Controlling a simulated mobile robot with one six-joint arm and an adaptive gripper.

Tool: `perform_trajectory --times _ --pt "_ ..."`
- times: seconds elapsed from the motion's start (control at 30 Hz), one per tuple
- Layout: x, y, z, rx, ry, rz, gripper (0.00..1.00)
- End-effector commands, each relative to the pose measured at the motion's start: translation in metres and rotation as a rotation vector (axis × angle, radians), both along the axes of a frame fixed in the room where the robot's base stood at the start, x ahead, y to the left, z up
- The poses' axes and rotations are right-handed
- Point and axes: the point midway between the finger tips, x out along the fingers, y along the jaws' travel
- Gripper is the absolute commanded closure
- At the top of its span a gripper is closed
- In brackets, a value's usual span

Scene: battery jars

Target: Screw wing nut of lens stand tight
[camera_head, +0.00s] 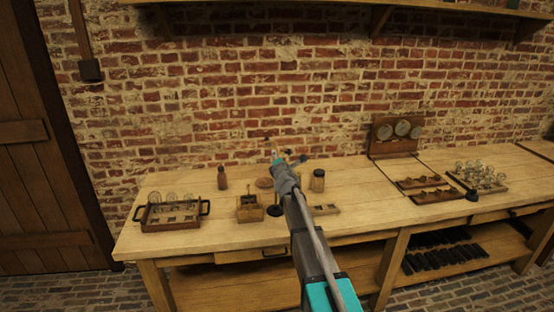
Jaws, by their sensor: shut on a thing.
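My arm reaches forward from the bottom of the view over the middle of the workbench. My gripper (277,158) is at its far end, small in the picture and partly hidden by my own wrist. It is shut at the top of what looks like the lens stand, on its wing nut as far as I can tell. The nut itself is too small and covered to make out. A dark round base (274,211), likely the lens stand's, shows beside my arm on the bench. The stand's upright is mostly hidden.
On the workbench (350,222), a wooden box (249,213) and a brown bottle (222,178) stand left of my arm. A dark jar (318,181) stands close to its right. A handled tray (172,224) is far left; trays of glassware (478,178) are right.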

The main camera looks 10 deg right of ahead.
Motion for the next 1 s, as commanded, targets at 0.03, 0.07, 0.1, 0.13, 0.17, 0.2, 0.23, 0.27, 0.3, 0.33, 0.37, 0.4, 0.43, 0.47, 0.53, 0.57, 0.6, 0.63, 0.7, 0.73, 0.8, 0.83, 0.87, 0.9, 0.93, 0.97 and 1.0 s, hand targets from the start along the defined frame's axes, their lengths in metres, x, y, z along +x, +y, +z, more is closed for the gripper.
perform_trajectory --times 0.03,0.07,0.1,0.13,0.17,0.2,0.23,0.27,0.3,0.33,0.37,0.4,0.43,0.47,0.53,0.57,0.6,0.63,0.7,0.73,0.8,0.83,0.87,0.9,0.93,0.97,1.0 --pt "0.0006 0.0002 0.0002 0.041 -0.001 0.001 0.89" --pt "0.0006 0.0002 0.0002 0.068 -0.001 0.001 0.89" --pt "0.0006 0.0002 0.0002 0.105 -0.001 0.002 0.89" --pt "0.0006 0.0002 0.0002 0.133 -0.001 0.002 0.89" --pt "0.0006 0.0001 0.0003 0.161 -0.001 0.002 0.89" --pt "0.0006 0.0001 0.0003 0.2 -0.001 0.002 0.89" --pt "0.0006 0.0001 0.0003 0.228 -0.001 0.002 0.89" --pt "0.0006 0.0001 0.0003 0.257 -0.001 0.002 0.89" --pt "0.0006 0.0001 0.0003 0.295 -0.001 0.002 0.89" --pt "0.0006 0.0001 0.0003 0.324 -0.001 0.002 0.89" --pt "0.0006 0.0001 0.0003 0.352 -0.001 0.002 0.89" --pt "0.0006 0.0001 0.0003 0.391 -0.001 0.002 0.89" --pt "0.0006 0.0001 0.0003 0.419 -0.001 0.002 0.89" --pt "0.0006 0.0001 0.0003 0.447 -0.001 0.002 0.89" --pt "0.0006 0.0001 0.0003 0.513 -0.002 0.002 0.89" --pt "0.0006 0.0001 0.0003 0.542 -0.002 0.002 0.89" --pt "0.0006 0.0 0.0002 0.58 -0.002 0.003 0.89" --pt "0.0006 0.0 0.0002 0.608 -0.002 0.003 0.89" --pt "0.0006 0.0 0.0002 0.674 -0.002 0.003 0.89" --pt "0.0006 0.0 0.0002 0.703 -0.002 0.003 0.89" --pt "0.0006 0.0 0.0002 0.769 -0.002 0.003 0.89" --pt "0.0006 -0.0001 0.0003 0.798 -0.002 0.003 0.89" --pt "0.0006 -0.0001 0.0003 0.826 -0.002 0.003 0.89" --pt "0.0005 -0.0001 0.0003 0.864 -0.002 0.003 0.89" --pt "0.0005 -0.0001 0.0002 0.892 -0.003 0.003 0.89" --pt "0.0005 -0.0001 0.0002 0.921 -0.003 0.003 0.89" --pt "0.0006 -0.0001 0.0002 0.959 -0.003 0.003 0.89"
